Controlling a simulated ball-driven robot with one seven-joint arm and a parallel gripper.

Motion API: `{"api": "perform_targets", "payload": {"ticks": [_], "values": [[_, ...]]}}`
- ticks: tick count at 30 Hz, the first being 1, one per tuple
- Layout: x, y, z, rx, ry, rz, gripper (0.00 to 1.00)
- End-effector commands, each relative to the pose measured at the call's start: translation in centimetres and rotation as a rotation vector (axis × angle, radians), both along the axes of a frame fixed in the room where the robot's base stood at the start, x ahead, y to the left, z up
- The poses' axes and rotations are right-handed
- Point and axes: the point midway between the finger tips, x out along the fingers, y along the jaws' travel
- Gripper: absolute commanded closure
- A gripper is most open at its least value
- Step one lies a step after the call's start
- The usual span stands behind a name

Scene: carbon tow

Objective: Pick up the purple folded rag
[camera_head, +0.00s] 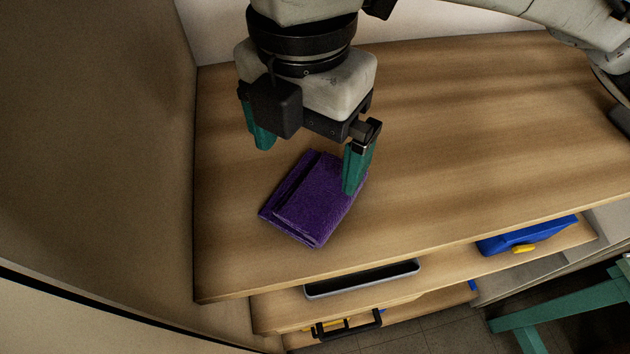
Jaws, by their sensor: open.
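The purple folded rag (310,205) lies flat on the wooden tabletop (450,150), toward its left end. It is turned at an angle, and its fold edges show along the left side. My gripper (306,164) points down above the rag, with its two teal fingers wide apart and nothing between them. The right finger overlaps the rag's right edge in the picture; I cannot tell whether it touches. The left finger is beyond the rag's upper left corner. A small part of the rag is hidden behind the right finger.
A tan panel (100,130) rises close along the table's left edge. Below the tabletop, a shelf holds a grey tray (362,279) and a blue case (525,236) with a yellow latch. A teal frame (560,308) stands at lower right. The tabletop right of the rag is clear.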

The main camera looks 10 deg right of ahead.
Motion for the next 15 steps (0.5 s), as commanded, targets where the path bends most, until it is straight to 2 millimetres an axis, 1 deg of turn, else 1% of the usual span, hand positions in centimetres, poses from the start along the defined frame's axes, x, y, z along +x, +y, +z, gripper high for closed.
{"api": "perform_targets", "payload": {"ticks": [2, 8, 15], "values": [[0.0, 0.0, -0.8, 0.0, 0.0, -0.001, 0.0], [0.0, -0.1, -2.0, 0.001, 0.001, -0.002, 0.0], [-0.1, -0.3, -5.4, 0.001, 0.001, -0.001, 0.0]]}}
